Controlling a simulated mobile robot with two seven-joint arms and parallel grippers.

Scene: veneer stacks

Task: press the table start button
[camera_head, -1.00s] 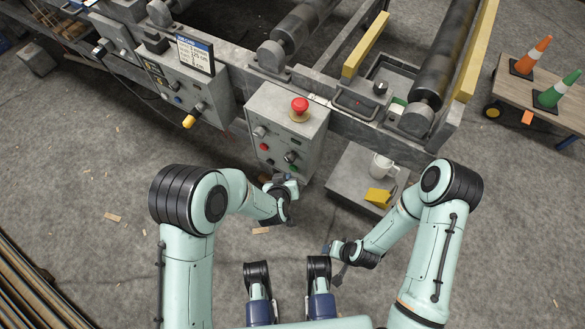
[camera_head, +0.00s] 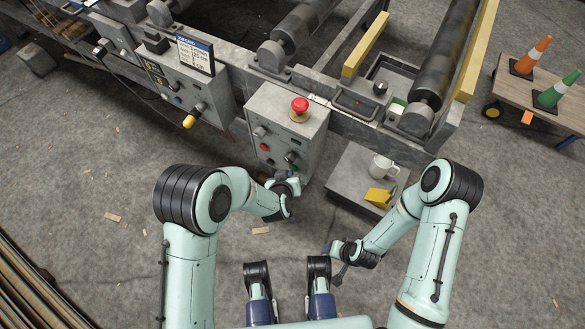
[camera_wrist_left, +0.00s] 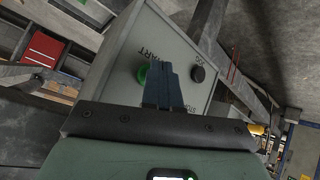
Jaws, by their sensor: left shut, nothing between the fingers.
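The grey control box (camera_head: 262,112) stands at the front of the machine, with the round green start button (camera_wrist_left: 142,74) on its face beside the label START. My left gripper (camera_head: 291,171) is at the lower part of this face. In the left wrist view its blue-grey fingers (camera_wrist_left: 165,78) are closed together with nothing between them. They point at the panel and overlap the right side of the green button. I cannot tell whether they touch it. In the head view the gripper hides the button. My right gripper (camera_head: 333,250) hangs low, away from the box; its fingers are unclear.
A black knob (camera_wrist_left: 197,74) sits right of the fingers. A red mushroom button (camera_head: 299,105) tops the box, and a red button (camera_head: 264,147) is on its face. A side shelf (camera_head: 345,187) holds a white mug (camera_head: 382,166) and a yellow item (camera_head: 378,197).

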